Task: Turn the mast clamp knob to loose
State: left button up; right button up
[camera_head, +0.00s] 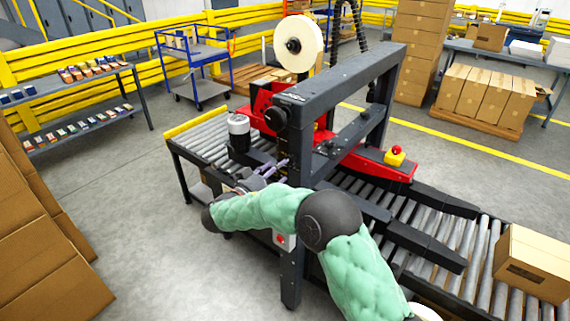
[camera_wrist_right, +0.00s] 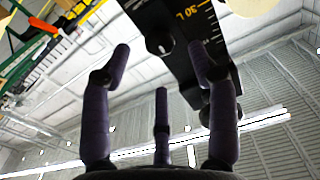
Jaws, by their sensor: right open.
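A black mast (camera_wrist_right: 195,25) with a yellow scale marked 30 fills the top of the right wrist view. A dark round knob (camera_wrist_right: 160,43) with a light mark sits on its face, seen beyond my fingers. In the head view a black round knob (camera_head: 276,118) shows at the near post of the carton machine; I cannot tell for certain that it is the same knob. My right gripper (camera_head: 272,168) is open, low beside the near post. Its spread purple fingers (camera_wrist_right: 160,68) show in the wrist view, empty and apart from the knob. My left gripper is out of view.
The machine's crossbeam (camera_head: 345,75) spans a roller conveyor (camera_head: 450,225). A carton (camera_head: 535,262) sits at its right end. A white-topped motor (camera_head: 239,128) stands left of the gripper. A red stop button (camera_head: 396,150) is on the far side.

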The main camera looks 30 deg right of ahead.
aim_at(292, 159)
jog(key=x, duration=0.5)
jog(key=shift+w+d, duration=0.1)
jog(key=shift+d, duration=0.2)
jog(key=c, duration=1.1)
